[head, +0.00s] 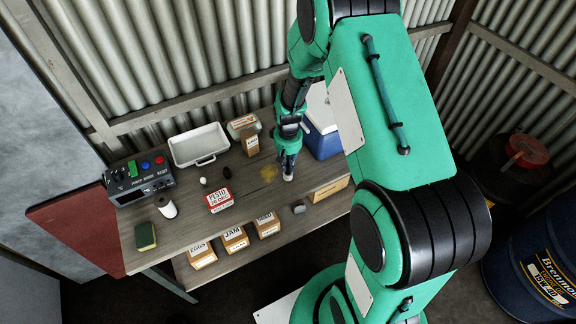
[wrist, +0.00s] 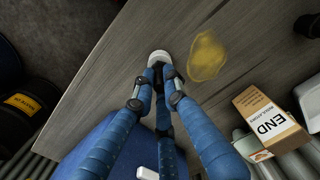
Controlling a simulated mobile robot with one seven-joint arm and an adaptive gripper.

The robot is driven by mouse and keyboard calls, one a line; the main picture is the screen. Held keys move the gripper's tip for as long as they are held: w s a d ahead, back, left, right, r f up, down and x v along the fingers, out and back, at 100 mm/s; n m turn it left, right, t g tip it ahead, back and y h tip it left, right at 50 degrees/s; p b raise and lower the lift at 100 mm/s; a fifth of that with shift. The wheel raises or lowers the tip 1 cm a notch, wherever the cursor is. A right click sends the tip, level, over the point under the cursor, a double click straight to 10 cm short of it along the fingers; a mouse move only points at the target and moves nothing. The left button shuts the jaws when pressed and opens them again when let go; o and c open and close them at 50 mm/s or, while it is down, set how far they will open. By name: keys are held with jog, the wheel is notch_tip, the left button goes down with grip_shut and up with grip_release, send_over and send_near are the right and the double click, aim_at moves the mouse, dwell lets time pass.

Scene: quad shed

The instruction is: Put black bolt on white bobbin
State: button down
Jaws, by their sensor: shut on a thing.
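My gripper (wrist: 160,76) is shut on a small dark thing (wrist: 168,72), which looks like the black bolt; the fingers hide most of it. A white round thing, which looks like the white bobbin (wrist: 160,57), stands on the table right at the fingertips in the wrist view. In the head view my gripper (head: 288,172) points down at the table, and the white bobbin (head: 288,178) shows just under it. The bolt appears over or against the bobbin's near side; I cannot tell whether they touch.
A yellowish stain (head: 268,173) lies left of my gripper. A blue cooler (head: 322,141) stands close behind it on the right. A white tray (head: 198,146), a red-and-white box (head: 219,200), a white roll (head: 166,206) and a control box (head: 140,180) stand further left.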

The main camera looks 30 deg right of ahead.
aim_at(288, 164)
dwell(0.3)
jog(key=c, duration=1.8)
grip_release()
jog(key=shift+f, duration=0.1)
notch_tip(288, 164, up, 12)
jog(key=p, duration=0.1)
jog(key=shift+p, duration=0.3)
jog(key=shift+r, duration=0.2)
